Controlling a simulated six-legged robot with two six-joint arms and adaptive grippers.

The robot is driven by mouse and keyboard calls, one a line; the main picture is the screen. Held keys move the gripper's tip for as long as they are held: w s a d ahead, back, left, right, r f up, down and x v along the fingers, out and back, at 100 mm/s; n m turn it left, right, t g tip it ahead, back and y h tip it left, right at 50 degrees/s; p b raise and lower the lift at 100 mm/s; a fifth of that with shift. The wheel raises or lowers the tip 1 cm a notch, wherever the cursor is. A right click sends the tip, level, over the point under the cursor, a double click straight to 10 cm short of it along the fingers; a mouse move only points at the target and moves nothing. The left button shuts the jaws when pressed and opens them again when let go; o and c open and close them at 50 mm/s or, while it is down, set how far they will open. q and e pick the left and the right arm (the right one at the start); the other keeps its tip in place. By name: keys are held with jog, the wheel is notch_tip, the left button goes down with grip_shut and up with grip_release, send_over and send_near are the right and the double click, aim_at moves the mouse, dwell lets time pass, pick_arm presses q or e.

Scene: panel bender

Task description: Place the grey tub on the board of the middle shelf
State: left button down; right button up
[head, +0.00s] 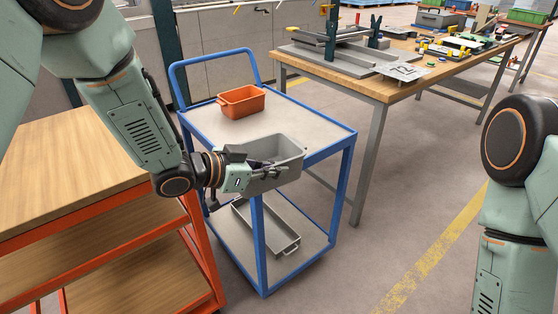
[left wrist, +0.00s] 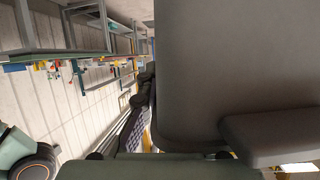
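The grey tub (head: 285,149) is an open rectangular box. In the head view it is at the near corner of the blue cart's top and covers part of the rim; it looks held up there, roughly level. My left gripper (head: 265,173) is at the tub's near-left side, with its fingers closed on the wall. In the left wrist view the tub (left wrist: 235,65) fills the right side as a large grey surface. The middle shelf's wooden board (head: 120,246) belongs to the orange-framed rack at left, lower left of the tub. My right gripper is out of view.
An orange tub (head: 241,101) stands on the blue cart's top (head: 310,128). A long grey tray (head: 270,235) lies on its lower deck. The rack's top board (head: 85,165) overhangs the middle board. The visible part of the middle board is bare. A workbench (head: 385,88) stands behind.

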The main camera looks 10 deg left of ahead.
pick_arm(q)
jog(key=s+a+f, duration=0.4)
jog(key=s+a, duration=0.1)
jog(key=s, duration=0.3)
jog(key=s+a+f+m+h, duration=0.1)
jog(key=s+a+f, duration=0.3)
jog(key=s, duration=0.4)
jog(key=shift+s+a+g, duration=0.35)
jog(key=shift+a+g, duration=0.05)
jog(key=shift+a, duration=0.25)
